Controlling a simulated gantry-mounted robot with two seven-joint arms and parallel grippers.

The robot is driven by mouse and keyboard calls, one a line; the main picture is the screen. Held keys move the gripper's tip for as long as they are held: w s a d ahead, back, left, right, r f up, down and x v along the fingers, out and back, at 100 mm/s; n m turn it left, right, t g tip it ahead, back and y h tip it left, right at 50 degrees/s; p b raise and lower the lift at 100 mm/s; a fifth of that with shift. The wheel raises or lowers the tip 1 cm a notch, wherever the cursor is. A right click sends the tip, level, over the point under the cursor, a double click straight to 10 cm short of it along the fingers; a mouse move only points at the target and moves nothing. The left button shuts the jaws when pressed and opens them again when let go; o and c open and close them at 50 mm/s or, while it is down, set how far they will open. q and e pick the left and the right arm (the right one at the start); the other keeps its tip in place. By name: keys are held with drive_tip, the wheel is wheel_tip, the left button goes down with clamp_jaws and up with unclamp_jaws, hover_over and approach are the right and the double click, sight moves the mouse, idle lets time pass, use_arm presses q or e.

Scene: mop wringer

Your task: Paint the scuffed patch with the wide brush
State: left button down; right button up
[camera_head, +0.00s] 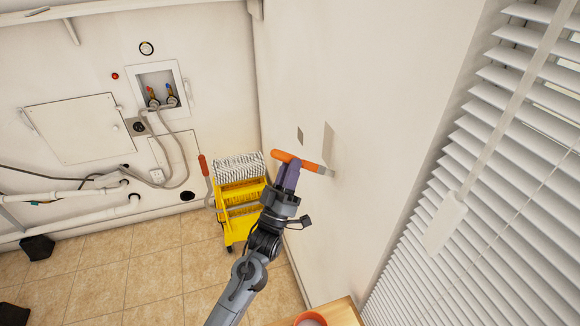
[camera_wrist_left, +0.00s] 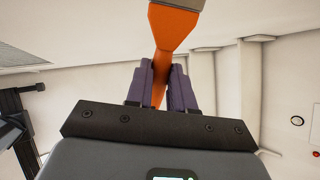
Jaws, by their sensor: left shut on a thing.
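My left gripper (camera_head: 288,172) is shut on the orange handle of the wide brush (camera_head: 306,164). The brush lies roughly sideways, its grey head end pointing right, close to the white wall. I cannot tell whether it touches the wall. In the left wrist view, the brush (camera_wrist_left: 174,28) stands up between the purple fingers (camera_wrist_left: 162,72), and its metal band is cut by the top edge. A beige patch (camera_head: 327,142) shows on the wall just above the brush head. A smaller grey mark (camera_head: 300,134) is left of it. Which is the scuffed patch is unclear. My right gripper is out of view.
A yellow mop wringer bucket (camera_head: 238,207) stands in the corner behind my arm. White window blinds (camera_head: 497,180) hang at the right. A wooden surface (camera_head: 344,311) with an orange-rimmed pot (camera_head: 310,319) is at the bottom. Pipes and a hatch are on the left wall.

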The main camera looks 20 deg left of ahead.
sight(286, 157)
use_arm(q)
drive_tip(key=shift+f, duration=0.3)
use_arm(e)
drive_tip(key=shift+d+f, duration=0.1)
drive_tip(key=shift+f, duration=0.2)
